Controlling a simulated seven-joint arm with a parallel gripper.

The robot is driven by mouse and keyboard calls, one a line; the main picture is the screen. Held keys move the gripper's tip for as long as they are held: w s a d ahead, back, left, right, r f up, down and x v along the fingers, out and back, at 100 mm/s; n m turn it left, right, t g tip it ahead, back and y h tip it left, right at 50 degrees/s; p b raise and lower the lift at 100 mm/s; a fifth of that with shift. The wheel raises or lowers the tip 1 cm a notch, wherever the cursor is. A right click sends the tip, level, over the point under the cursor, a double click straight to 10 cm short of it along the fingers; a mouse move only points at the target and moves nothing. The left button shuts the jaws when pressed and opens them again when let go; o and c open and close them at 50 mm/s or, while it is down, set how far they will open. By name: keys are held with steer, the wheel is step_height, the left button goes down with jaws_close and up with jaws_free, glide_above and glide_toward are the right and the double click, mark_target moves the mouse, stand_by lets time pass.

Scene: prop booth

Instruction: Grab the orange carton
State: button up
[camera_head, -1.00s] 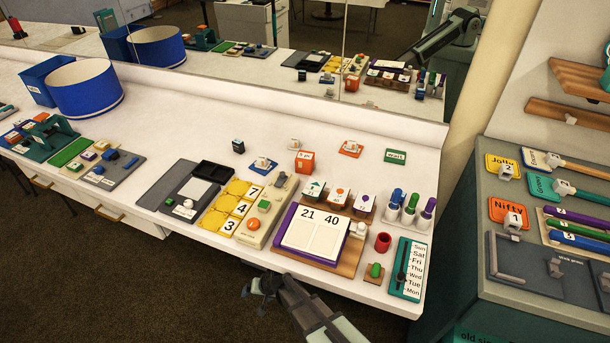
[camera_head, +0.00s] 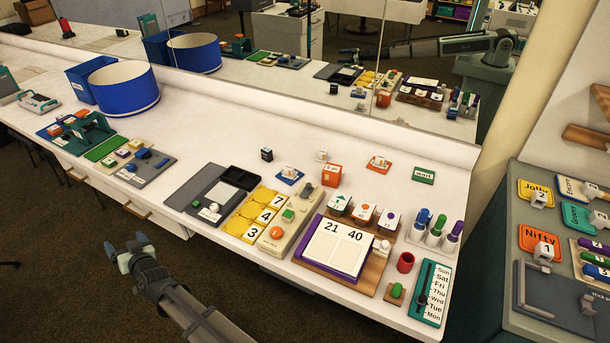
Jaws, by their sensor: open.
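The orange carton (camera_head: 331,175) is a small orange box with pale writing on its front. It stands upright on the white table, behind the row of picture cards. My gripper (camera_head: 127,246) is at the lower left, over the dark floor in front of the table edge. It looks open and empty, well to the left of the carton and nearer the camera. Nothing hides the carton's front.
Near the carton are a dark cube (camera_head: 267,154), a blue card with a knob (camera_head: 290,175), an orange card (camera_head: 378,163) and a green card (camera_head: 424,175). A number board (camera_head: 335,245) and yellow number tiles (camera_head: 262,212) lie in front. A mirror backs the white table (camera_head: 215,140).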

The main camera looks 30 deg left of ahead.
steer(key=w+a+r+n, duration=0.3)
steer(key=a+r, duration=0.1)
steer(key=r, duration=0.6)
steer(key=w+d+r+n+g+h, duration=0.1)
steer(key=w+d+n+h, duration=0.3)
steer(key=w, duration=0.8)
steer(key=w+d+h, duration=0.1)
steer(key=w+d, duration=0.4)
steer(key=w, duration=0.7)
steer(key=n+g+h, duration=0.1)
steer(key=g+h, duration=0.2)
steer(key=h, duration=0.6)
glide_toward(333, 169)
steer(key=f, duration=0.4)
steer(key=a+f, duration=0.1)
steer(key=f, duration=0.3)
steer(key=a+f, duration=0.1)
steer(key=f, duration=0.3)
steer(key=shift+f, duration=0.25)
steer(key=c, duration=1.1)
